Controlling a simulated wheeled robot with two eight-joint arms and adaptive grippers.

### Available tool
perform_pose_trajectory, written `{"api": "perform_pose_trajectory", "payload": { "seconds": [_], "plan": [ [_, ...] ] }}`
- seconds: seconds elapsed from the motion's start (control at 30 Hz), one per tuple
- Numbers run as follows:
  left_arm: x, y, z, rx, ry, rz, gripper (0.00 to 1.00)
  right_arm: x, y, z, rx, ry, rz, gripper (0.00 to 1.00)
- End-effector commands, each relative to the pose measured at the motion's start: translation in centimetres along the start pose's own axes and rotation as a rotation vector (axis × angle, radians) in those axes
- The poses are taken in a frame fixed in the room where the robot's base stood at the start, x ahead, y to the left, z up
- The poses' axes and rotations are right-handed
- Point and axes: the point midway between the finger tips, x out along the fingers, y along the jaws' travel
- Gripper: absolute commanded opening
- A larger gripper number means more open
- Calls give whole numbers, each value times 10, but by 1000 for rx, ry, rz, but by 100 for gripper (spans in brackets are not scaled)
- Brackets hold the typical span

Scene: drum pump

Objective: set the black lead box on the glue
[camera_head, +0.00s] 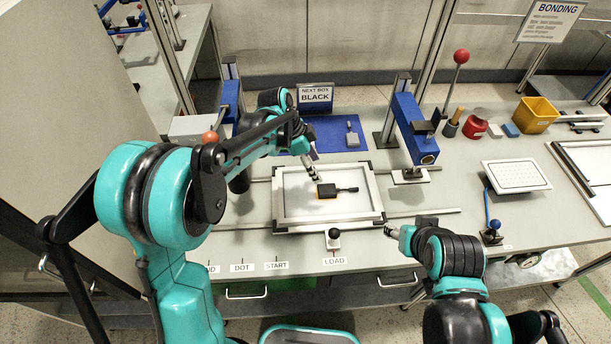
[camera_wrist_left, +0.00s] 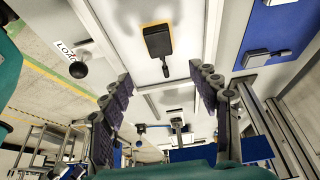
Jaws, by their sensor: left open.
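The black lead box (camera_head: 327,190) lies on the white panel inside the metal frame (camera_head: 290,222), its short lead pointing right. Orange glue (camera_wrist_left: 143,25) shows along its edges, so the box sits over the glue. In the left wrist view the black box (camera_wrist_left: 158,40) is ahead of the fingers, with its lead toward them. My left gripper (camera_head: 308,160) is open and empty, just behind and above the box, apart from it. Its two fingers (camera_wrist_left: 163,88) are spread wide in the wrist view. My right gripper (camera_head: 390,231) is right of the frame; its finger state is unclear.
A grey lead box (camera_head: 352,139) lies on the blue mat (camera_head: 328,124) behind the frame. A sign (camera_head: 315,97) reads "NEXT BOX BLACK". A blue post-mounted unit (camera_head: 412,125) stands right of the frame. A black knob (camera_head: 333,238) is at the frame's front.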

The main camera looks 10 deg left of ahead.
Motion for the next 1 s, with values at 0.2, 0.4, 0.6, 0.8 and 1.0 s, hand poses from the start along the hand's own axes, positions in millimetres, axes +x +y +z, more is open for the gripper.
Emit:
{"api": "perform_pose_trajectory", "payload": {
  "seconds": [0.2, 0.4, 0.6, 0.8, 1.0],
  "plan": [
    [-14, 7, 3, -54, -8, -26, 61, 0, 0, 0, 0, 0, 0, 50],
    [-69, 48, 26, -340, -34, -171, 61, 0, 0, 0, 0, 0, 0, 50],
    [-113, 105, 64, -692, -6, -368, 61, 0, 0, 0, 0, 0, 0, 50],
    [-129, 157, 105, -995, 84, -547, 61, 0, 0, 0, 0, 0, 0, 50],
    [-129, 183, 130, -1166, 169, -648, 61, 0, 0, 0, 0, 0, 0, 50]
  ]
}}
